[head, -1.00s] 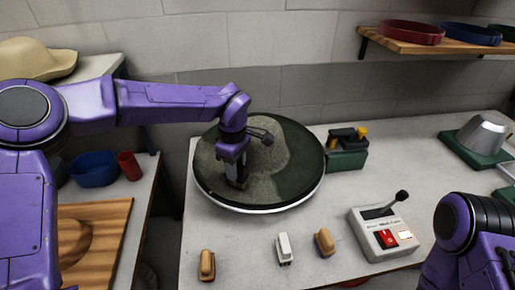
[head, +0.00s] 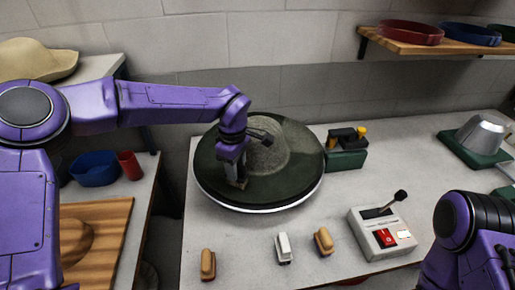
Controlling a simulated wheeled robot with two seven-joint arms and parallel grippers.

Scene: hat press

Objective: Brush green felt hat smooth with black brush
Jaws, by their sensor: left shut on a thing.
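The green felt hat (head: 268,150) lies on a round turntable with a pale rim (head: 262,209). Its crown rises near the middle and looks greyish and paler than the dark green brim. My left gripper (head: 236,176) points down over the left front of the brim. It is shut on the black brush (head: 238,184), which is mostly hidden by the fingers and seems to touch the felt; exact contact is hard to tell. My right arm shows only in part at the lower right, and its gripper is out of the picture.
Two tan-handled brushes (head: 208,265) (head: 324,242) and a white one (head: 283,248) lie in front. A control box (head: 383,235) with a lever and red switch stands right of them. The wall is close behind.

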